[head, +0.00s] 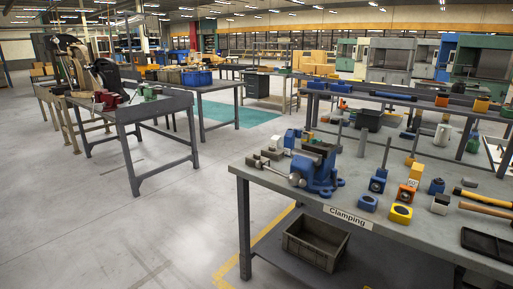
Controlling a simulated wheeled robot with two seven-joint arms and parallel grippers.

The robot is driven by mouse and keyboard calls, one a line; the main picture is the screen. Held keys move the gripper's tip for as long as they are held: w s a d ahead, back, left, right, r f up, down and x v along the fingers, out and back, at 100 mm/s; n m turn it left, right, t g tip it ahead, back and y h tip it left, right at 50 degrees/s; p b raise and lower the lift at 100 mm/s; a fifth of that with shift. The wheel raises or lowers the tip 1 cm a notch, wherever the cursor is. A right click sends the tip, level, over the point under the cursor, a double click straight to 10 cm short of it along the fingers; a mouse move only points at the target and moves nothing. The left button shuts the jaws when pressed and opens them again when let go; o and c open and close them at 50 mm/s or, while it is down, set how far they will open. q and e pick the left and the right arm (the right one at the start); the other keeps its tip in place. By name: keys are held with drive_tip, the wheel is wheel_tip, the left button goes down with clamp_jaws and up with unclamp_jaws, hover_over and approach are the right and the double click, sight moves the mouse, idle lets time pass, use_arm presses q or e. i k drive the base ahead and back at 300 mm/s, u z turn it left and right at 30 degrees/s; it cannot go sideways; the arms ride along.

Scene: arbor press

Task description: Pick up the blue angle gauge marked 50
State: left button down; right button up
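I cannot make out a blue angle gauge marked 50; no such marking is readable at this size. Several small blue pieces stand on the grey workbench (270,182) at the right. One blue block (368,203) lies near its front edge, another blue block (377,185) stands just behind it, and a blue piece (436,186) stands further right. I cannot tell whether any of them is a gauge. Neither of my grippers shows in the head view.
A blue vise (318,172) is on the bench above a "Clamping" label (347,217). Yellow blocks (401,213), hammers (485,209) and a black tray (487,244) lie to the right. A crate (315,243) sits below. Open floor (150,215) lies left, before another table (160,107).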

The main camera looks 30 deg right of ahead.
sight(290, 138)
drive_tip(key=u, duration=0.15)
drive_tip(key=i, duration=3.45)
drive_tip(key=z, duration=1.9)
drive_tip(key=i, duration=0.9)
drive_tip(key=z, duration=0.75)
